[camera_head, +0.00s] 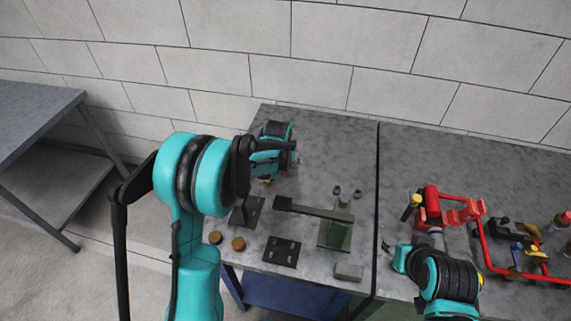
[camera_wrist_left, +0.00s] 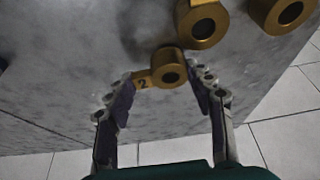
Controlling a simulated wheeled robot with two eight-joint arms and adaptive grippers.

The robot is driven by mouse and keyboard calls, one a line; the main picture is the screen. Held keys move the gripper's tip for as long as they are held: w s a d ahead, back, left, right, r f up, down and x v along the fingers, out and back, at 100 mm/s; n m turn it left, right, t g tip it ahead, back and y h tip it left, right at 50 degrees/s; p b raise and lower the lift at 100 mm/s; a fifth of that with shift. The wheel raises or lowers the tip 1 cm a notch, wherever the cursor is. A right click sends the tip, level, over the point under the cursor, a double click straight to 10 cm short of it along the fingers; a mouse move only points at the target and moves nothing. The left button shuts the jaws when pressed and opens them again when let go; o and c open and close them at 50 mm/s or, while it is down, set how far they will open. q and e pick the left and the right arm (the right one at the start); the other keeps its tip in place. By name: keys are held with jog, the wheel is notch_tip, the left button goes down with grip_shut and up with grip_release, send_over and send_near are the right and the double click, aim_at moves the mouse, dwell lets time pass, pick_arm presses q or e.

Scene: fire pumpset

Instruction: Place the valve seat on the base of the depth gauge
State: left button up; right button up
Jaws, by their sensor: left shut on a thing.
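My left gripper (camera_wrist_left: 165,88) is shut on a brass valve seat (camera_wrist_left: 158,76), a ring with a dark hole and a tab marked 2. In the head view my left gripper (camera_head: 290,160) is over the back left of the table, largely hidden by its own arm. A dark long tool with a block at one end (camera_head: 325,212), which may be the depth gauge, lies mid-table; I cannot be sure. My right arm is at the lower right; its fingers are too small to read.
Other brass rings (camera_wrist_left: 203,22) sit beside the held one. Two brown round pieces (camera_head: 238,243), a dark plate with holes (camera_head: 283,251), a grey block (camera_head: 348,272) and a green piece (camera_head: 336,236) lie near the front. Red pipework (camera_head: 447,210) stands on the right table.

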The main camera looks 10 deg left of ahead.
pick_arm(q)
jog(key=shift+f, duration=0.15)
jog(key=o, duration=1.4)
